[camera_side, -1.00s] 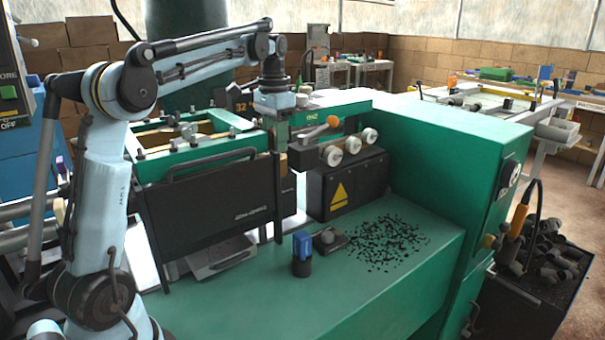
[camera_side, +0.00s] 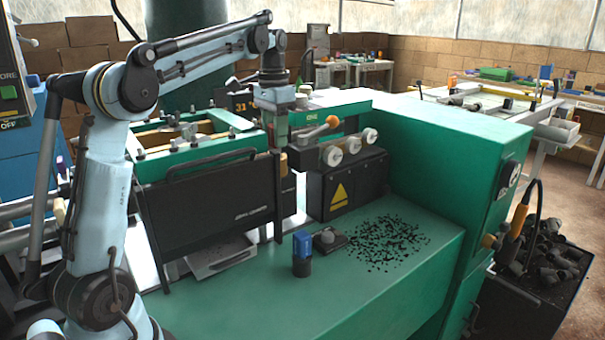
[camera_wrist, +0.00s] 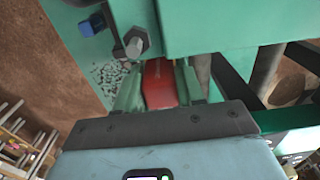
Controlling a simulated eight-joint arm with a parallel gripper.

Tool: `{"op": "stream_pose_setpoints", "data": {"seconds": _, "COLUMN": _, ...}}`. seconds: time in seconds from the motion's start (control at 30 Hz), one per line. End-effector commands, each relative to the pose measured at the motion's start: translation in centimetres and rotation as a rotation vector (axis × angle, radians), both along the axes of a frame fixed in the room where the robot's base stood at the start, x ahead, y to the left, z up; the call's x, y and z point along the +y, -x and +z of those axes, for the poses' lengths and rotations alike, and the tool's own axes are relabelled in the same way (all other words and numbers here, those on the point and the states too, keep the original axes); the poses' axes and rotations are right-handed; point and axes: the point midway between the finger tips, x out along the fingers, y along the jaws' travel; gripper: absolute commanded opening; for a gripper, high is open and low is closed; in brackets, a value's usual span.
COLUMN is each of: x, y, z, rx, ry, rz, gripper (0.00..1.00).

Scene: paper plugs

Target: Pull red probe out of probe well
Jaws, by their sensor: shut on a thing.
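The red probe (camera_wrist: 160,84) shows in the wrist view between the two green fingers of my gripper (camera_wrist: 158,78), which is shut on it. Its far end runs up to the edge of a green machine part and is hidden there. In the side view my gripper (camera_side: 279,140) points down at the machine, between the dark front panel and the row of pale knobs. The red probe cannot be made out there. I cannot pick out the probe well in either view, nor tell how deep the probe sits.
A dark panel with a handle (camera_side: 213,205) stands left of my gripper. Pale knobs (camera_side: 351,144) and an orange-ended lever (camera_side: 332,122) are close on its right. The bench front is clear.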

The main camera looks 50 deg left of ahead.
Motion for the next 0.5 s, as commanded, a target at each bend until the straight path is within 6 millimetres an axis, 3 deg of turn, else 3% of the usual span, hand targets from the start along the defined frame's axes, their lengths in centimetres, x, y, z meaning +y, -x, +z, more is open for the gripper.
{"op": "stream_pose_setpoints", "data": {"seconds": 0.5, "x": 0.0, "y": 0.0, "z": 1.4, "rx": 0.000, "ry": 0.000, "rz": 0.000, "gripper": 0.00}}
